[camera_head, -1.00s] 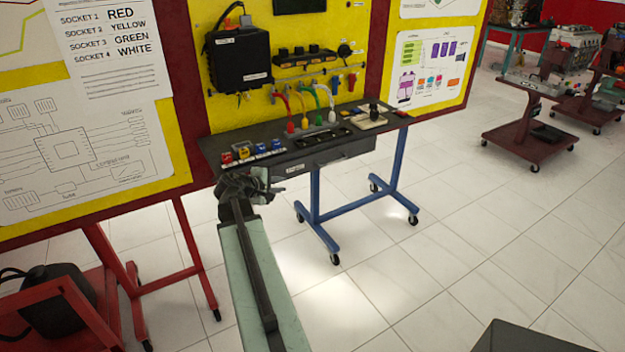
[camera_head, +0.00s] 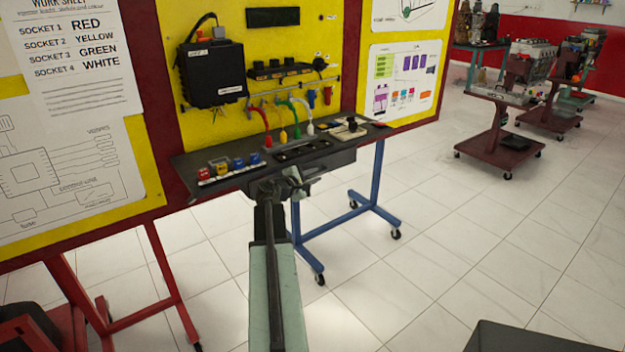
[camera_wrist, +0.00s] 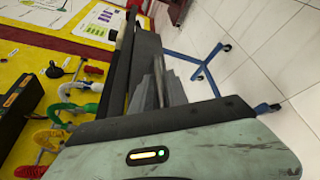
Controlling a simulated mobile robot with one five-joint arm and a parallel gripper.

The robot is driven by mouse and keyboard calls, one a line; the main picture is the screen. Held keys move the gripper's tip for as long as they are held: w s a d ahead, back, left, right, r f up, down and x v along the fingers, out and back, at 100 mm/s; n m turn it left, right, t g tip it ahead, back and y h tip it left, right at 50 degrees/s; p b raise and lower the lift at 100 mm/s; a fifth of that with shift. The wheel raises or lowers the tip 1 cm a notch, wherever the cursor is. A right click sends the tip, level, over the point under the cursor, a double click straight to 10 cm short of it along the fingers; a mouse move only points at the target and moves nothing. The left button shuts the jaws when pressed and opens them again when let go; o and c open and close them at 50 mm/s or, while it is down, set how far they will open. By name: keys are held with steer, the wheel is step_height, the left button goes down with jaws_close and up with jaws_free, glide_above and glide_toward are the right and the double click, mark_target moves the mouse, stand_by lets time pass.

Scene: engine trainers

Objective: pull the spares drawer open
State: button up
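The spares drawer (camera_head: 334,166) is the dark drawer under the top of the blue-legged bench. Its front looks roughly level with the bench edge, and my gripper and wrist hide its left part. My gripper (camera_head: 295,183) is at the left part of the drawer front, just below the bench edge. In the wrist view my gripper (camera_wrist: 166,84) is close beside the dark bench edge. I cannot tell whether its fingers touch the drawer or handle, or how far apart they are. No handle is clearly visible between them.
The bench top (camera_head: 225,182) carries colored blocks (camera_head: 228,168), a black socket tray (camera_head: 302,150) and hanging colored plugs. Blue bench legs (camera_head: 310,245) stand below right of my arm. A red frame (camera_head: 165,275) stands left.

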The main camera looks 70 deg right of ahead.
steer(key=shift+s+d, duration=0.1)
steer(key=shift+d, duration=0.15)
jaws_close()
stand_by(1.3)
